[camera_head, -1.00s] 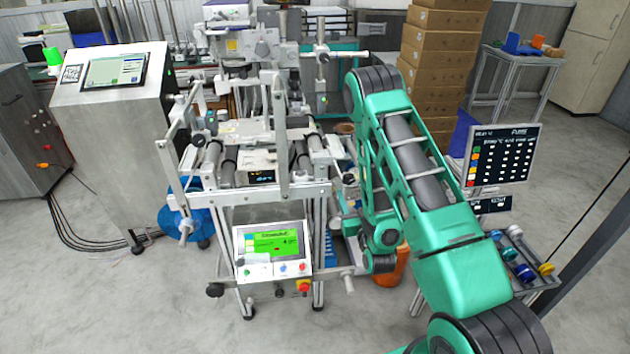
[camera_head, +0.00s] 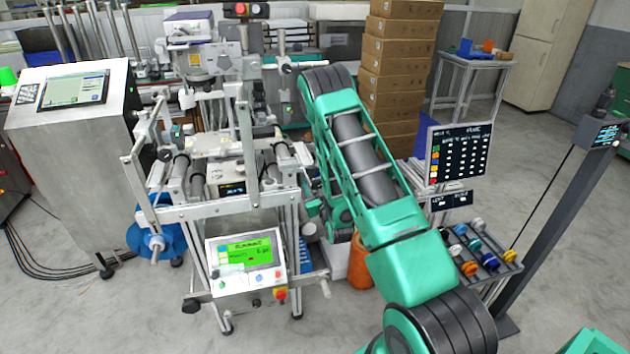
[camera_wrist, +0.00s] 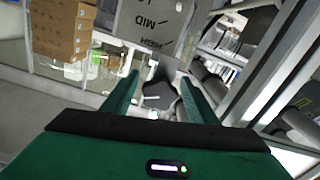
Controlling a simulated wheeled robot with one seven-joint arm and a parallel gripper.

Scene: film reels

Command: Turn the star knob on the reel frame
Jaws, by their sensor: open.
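The reel frame (camera_head: 215,212) stands left of centre in the head view, a metal stand with rollers and a green-lit control panel (camera_head: 247,252). In the wrist view, a dark grey lobed shape, which looks like the star knob (camera_wrist: 158,97), shows between the two green fingers of my gripper (camera_wrist: 158,90). The fingers are apart, one on each side of it. I cannot tell whether they touch it or how far beyond the tips it lies. In the head view, my green arm reaches towards the frame's right side, and my gripper and the knob cannot be made out.
A plate (camera_wrist: 150,28) lettered MID and HIGH, upside down, is above the knob in the wrist view. Stacked cartons (camera_head: 400,70) stand behind my arm. A rack of coloured reels (camera_head: 480,255) and a sign board (camera_head: 458,152) are at right. A steel cabinet (camera_head: 70,160) stands left.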

